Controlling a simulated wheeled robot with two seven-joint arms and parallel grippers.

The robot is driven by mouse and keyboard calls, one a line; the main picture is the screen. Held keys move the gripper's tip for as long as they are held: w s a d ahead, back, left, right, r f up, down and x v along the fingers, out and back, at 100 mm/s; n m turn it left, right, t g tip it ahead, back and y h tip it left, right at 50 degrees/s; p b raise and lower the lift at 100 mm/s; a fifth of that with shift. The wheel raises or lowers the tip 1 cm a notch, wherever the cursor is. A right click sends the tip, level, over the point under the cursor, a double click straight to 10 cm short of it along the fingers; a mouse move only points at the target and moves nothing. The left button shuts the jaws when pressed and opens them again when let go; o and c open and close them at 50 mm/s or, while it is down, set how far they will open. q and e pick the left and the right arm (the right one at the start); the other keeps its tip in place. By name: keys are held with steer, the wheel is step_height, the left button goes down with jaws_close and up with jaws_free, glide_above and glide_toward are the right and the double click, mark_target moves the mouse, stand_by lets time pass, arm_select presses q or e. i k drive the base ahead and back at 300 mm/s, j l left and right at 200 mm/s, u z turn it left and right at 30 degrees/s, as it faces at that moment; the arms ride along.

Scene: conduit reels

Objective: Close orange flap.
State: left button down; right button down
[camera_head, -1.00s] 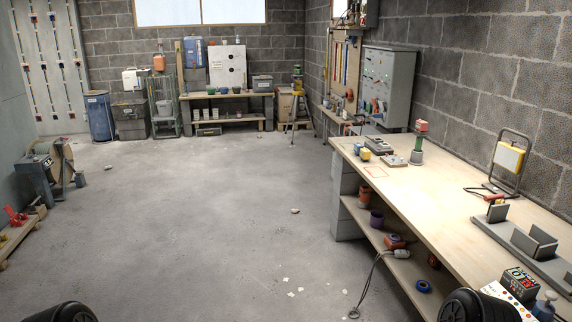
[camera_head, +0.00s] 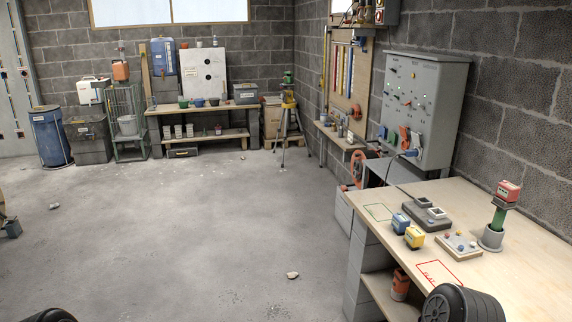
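A grey cabinet (camera_head: 428,85) with knobs and small lights hangs on the right-hand wall beyond the workbench. Along its lower front is a row of small coloured flaps: blue, green (camera_head: 404,137) and two reddish-orange ones. One orange-red flap (camera_head: 416,141) is at the right of the row, another (camera_head: 392,136) further left. They appear to stick out from the front, but at this size I cannot tell how far open each is. A blue plug with a dark cable is just below the row. Neither gripper is in view; only black rounded parts of my arms show at the bottom edge.
A workbench (camera_head: 495,270) fills the lower right, carrying a blue block (camera_head: 400,223), a yellow block (camera_head: 414,237), a grey device (camera_head: 426,214) and a green post with a red top (camera_head: 498,222).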

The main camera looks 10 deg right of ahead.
mark_target(403, 132)
steer(key=i+z, duration=0.15)
steer(key=i, duration=0.4)
steer(key=i+j+z, duration=0.1)
steer(key=i, duration=0.5)
steer(key=i+j+z, duration=0.15)
steer(key=i, duration=0.4)
steer(key=i+j+z, duration=0.15)
steer(key=i+z, duration=0.15)
steer(key=z, duration=0.15)
steer(key=i+j+z, duration=0.3)
steer(key=z, duration=0.2)
steer(key=i+j+z, duration=0.25)
steer(key=j+z, duration=0.2)
steer(key=i+j+z, duration=0.15)
steer(key=j+z, duration=0.3)
steer(key=i+j+z, duration=0.1)
steer(key=j+z, duration=0.65)
steer(key=j, duration=0.3)
steer(key=j+z, duration=0.3)
steer(key=j, duration=0.25)
